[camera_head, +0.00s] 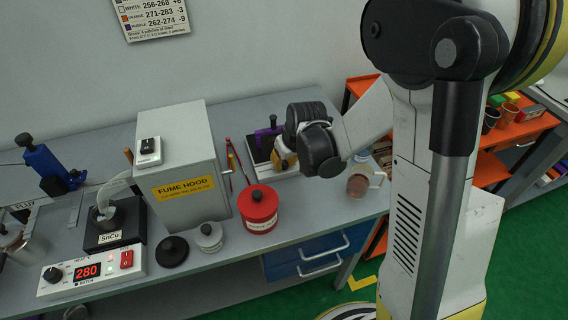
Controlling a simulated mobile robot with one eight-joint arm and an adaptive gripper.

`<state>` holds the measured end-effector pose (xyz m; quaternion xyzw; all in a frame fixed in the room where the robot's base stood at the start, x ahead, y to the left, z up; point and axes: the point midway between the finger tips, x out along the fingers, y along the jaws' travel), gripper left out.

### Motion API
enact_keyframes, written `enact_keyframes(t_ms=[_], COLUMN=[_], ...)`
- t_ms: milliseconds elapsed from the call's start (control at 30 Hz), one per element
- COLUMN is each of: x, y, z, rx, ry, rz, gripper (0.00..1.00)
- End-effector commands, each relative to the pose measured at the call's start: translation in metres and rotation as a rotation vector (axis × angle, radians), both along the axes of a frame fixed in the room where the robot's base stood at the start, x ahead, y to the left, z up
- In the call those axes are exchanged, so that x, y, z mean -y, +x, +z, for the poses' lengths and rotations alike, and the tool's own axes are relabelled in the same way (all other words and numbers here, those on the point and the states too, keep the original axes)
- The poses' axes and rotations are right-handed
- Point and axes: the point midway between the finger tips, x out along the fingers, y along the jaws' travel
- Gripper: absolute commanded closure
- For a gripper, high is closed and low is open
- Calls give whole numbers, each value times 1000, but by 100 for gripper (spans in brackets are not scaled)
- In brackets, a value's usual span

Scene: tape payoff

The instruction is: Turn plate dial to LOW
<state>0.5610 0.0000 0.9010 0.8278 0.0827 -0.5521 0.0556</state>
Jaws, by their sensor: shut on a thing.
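My gripper (283,157) is over the back middle of the bench, at the front right of a low white unit with a dark top (258,150). A purple piece (265,133) stands on that unit. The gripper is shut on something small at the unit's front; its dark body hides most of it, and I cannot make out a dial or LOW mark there. A black dial (52,274) shows on a white control box (85,285) at the lower left, beside a red display reading 280 and a red switch (127,259).
A fume hood box (183,160), red canister (258,205), grey-lidded jar (208,236) and black round piece (172,250) stand left of my gripper. The solder pot (107,215) is behind the control box. Orange shelves (487,168) stand at right.

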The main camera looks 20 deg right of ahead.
Motion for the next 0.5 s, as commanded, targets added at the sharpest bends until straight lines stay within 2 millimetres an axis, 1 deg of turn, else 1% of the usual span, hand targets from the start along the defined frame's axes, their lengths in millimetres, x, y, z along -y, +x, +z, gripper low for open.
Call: enact_keyframes(t_ms=[500], x=[-1], y=[0], z=[-1], rx=[-1], ry=[-1], rz=[-487], gripper=[100])
